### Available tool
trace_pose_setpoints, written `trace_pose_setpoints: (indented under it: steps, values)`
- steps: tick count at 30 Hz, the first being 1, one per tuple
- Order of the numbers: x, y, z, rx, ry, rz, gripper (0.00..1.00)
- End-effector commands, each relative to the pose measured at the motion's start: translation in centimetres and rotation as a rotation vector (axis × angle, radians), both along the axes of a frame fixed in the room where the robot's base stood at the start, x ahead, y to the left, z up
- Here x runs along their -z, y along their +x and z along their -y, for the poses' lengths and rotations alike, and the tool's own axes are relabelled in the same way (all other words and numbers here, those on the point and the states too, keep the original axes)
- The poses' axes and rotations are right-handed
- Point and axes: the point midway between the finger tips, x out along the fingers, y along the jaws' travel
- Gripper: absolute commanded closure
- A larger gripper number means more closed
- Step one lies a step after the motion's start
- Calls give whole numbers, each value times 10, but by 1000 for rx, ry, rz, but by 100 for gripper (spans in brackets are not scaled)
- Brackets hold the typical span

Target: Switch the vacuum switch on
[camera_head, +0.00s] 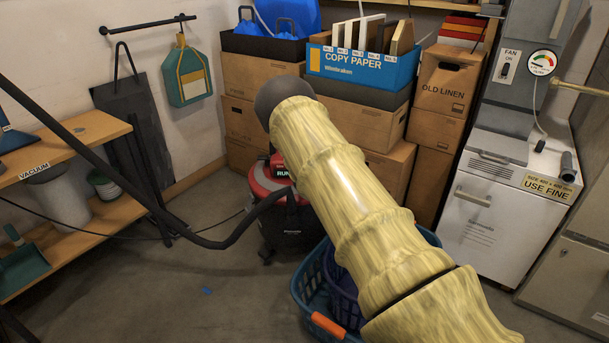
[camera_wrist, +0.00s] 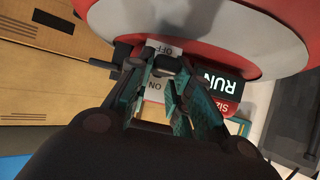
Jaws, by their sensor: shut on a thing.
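The red and black vacuum (camera_head: 264,182) stands on the floor in front of the stacked boxes, partly hidden by my arm in the head view. In the wrist view its red body (camera_wrist: 284,28) fills the top, with a dark RUN label (camera_wrist: 222,84). An OFF label (camera_wrist: 151,47) and an ON label (camera_wrist: 155,88), both upside down, show around my fingers. My gripper (camera_wrist: 166,68) is shut at the vacuum switch, its tips close to the OFF label. The switch is mostly hidden between the fingertips, so its position is unclear. My gripper is hidden in the head view.
A blue laundry basket (camera_head: 305,290) stands on the floor close to the vacuum, under my arm. A black hose (camera_head: 235,236) runs left from the vacuum. Cardboard boxes (camera_head: 262,75) stand behind; a shelf (camera_head: 75,140) is at left, the furnace (camera_head: 490,205) at right. Floor at front left is mostly clear.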

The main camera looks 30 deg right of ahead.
Motion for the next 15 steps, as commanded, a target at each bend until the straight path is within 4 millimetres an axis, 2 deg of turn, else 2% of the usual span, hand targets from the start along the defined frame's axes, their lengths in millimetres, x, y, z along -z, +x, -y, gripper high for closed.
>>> trace_pose_setpoints:
  steps: [6, 7, 9, 10, 15]
  values:
    - [0, 0, 0, 0, -1, 1, 100]
    - [0, 0, 0, 0, -1, 1, 74]
    - [0, 0, 0, 0, -1, 1, 61]
    - [0, 0, 0, 0, -1, 1, 57]
    - [0, 0, 0, 0, -1, 1, 57]
